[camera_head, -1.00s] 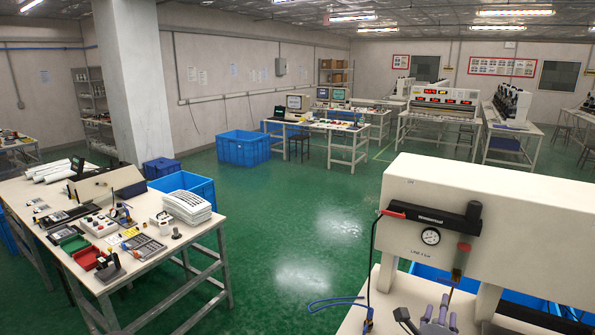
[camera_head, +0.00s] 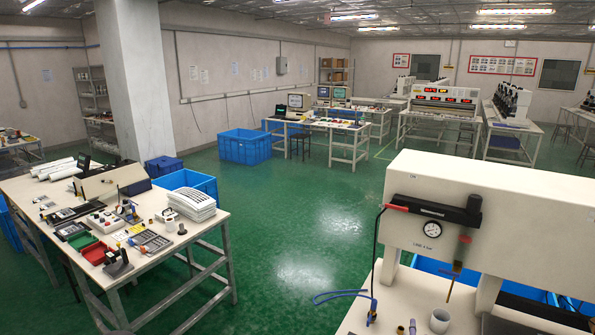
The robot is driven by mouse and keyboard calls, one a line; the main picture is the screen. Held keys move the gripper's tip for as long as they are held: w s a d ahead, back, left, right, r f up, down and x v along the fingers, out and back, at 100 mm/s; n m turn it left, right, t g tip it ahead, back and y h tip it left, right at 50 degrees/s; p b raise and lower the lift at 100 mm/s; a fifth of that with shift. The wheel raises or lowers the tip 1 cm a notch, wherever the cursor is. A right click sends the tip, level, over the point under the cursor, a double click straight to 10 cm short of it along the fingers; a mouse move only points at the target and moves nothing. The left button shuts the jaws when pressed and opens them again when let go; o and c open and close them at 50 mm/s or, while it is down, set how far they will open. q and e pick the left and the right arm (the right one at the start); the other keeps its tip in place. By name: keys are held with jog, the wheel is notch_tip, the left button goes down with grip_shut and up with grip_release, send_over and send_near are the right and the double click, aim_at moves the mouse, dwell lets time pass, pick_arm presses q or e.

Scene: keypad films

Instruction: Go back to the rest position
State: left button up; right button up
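Neither of my grippers is in view, and no part of my arms shows. A white bench (camera_head: 350,322) stands at the lower right, cut off by the bottom edge. On it stands a cream machine (camera_head: 530,215) with a black cylinder and a round gauge (camera_head: 432,229) on its front. Nothing is gripped in this view.
A blue crate (camera_head: 244,147) stands on the floor beyond. The green floor (camera_head: 300,220) between the benches is clear.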

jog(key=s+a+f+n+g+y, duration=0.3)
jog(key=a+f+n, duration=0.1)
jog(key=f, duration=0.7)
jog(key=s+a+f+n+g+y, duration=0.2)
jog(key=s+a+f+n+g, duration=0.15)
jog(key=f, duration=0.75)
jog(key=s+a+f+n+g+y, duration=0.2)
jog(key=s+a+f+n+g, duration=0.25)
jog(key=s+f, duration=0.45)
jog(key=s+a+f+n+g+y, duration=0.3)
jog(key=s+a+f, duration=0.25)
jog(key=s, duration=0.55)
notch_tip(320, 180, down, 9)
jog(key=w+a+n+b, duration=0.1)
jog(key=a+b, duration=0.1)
jog(key=b, duration=0.8)
